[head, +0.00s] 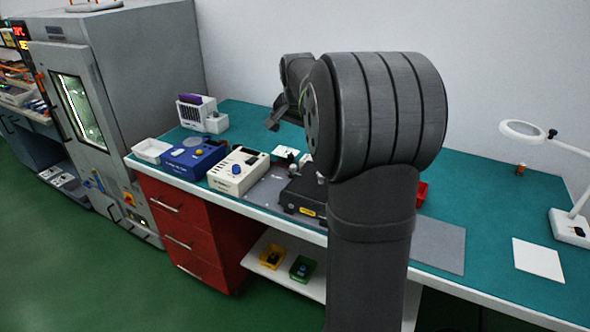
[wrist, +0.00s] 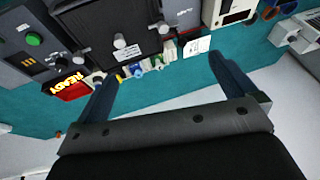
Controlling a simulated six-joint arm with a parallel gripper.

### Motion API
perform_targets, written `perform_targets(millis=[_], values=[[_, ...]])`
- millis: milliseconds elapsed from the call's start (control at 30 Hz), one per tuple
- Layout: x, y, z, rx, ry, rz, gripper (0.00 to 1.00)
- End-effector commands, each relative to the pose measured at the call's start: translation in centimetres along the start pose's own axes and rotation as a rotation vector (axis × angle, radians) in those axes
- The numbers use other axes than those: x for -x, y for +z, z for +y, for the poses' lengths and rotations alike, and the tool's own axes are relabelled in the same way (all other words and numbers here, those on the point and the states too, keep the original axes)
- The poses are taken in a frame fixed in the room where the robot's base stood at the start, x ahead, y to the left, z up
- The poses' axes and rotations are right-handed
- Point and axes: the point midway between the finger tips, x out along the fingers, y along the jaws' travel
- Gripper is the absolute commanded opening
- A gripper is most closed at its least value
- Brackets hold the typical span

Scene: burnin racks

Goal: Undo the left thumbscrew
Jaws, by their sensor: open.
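A dark unit (wrist: 105,22) fills the upper left of the wrist view. Only a bit of my gripper (head: 274,122) shows there, above the bench.
The bench (head: 490,190) also holds a blue box (head: 194,160), a cream box (head: 238,172) and a lamp (head: 570,228).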

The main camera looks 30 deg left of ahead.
Motion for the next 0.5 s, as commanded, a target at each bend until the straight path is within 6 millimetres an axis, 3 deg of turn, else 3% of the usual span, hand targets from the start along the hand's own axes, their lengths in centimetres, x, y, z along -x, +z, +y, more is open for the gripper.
perform_targets(millis=[367, 500], values=[[0.94, 0.03, 0.00, 0.000, 0.000, 0.000, 1.00], [0.92, 0.03, 0.00, 0.000, 0.000, -0.001, 0.74]])
